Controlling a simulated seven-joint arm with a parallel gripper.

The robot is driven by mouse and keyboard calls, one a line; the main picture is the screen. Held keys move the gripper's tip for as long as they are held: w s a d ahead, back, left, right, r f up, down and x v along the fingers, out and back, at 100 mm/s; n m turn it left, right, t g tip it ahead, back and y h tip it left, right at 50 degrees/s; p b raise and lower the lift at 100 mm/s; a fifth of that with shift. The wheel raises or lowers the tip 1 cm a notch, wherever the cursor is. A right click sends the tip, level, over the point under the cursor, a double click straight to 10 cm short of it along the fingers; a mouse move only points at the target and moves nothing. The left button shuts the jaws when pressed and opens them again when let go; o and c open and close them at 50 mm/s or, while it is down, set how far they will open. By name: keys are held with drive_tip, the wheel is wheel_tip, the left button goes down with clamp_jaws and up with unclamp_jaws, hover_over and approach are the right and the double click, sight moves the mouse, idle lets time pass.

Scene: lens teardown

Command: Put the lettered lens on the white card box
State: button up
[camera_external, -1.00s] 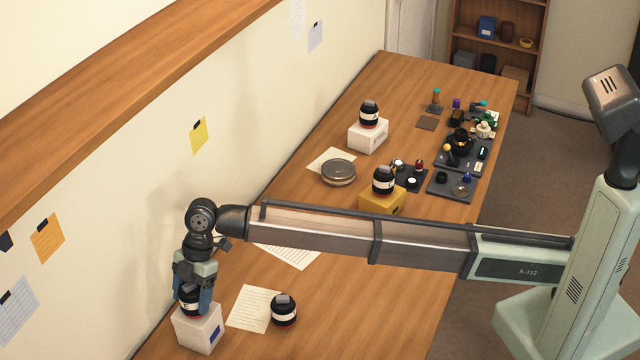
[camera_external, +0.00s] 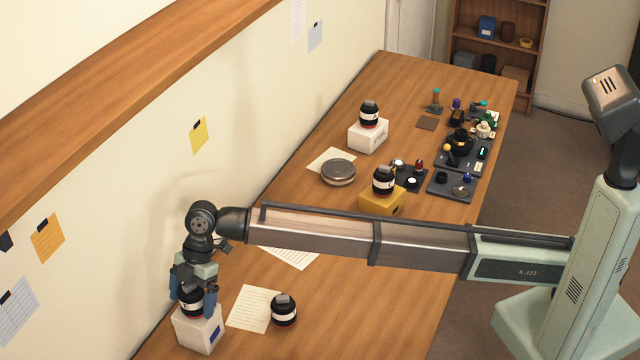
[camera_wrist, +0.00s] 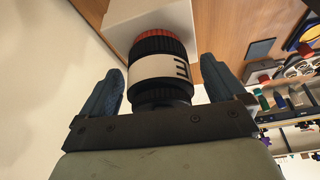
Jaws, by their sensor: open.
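A black lens with a white band and red rim (camera_external: 191,303) stands upright on the near white box (camera_external: 198,331), which has a blue mark. In the wrist view a dark letter, like an E or M on its side, shows on the lens's band (camera_wrist: 163,68). The lens's red end rests against the white box (camera_wrist: 124,20). My gripper (camera_external: 194,300) is open around this lens, a finger on each side with gaps visible in the wrist view (camera_wrist: 160,85). Another white box (camera_external: 368,137), farther back, carries a similar lens (camera_external: 369,114).
A similar lens (camera_external: 284,310) stands on the desk beside a paper sheet (camera_external: 250,308). A yellow box (camera_external: 381,202) carries another lens (camera_external: 383,181). A round tin (camera_external: 338,172) and dark trays of small parts (camera_external: 462,155) are farther back. The wall is close on the left.

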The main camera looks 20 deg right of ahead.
drive_tip(key=shift+r, duration=0.45)
drive_tip(key=v, duration=1.2)
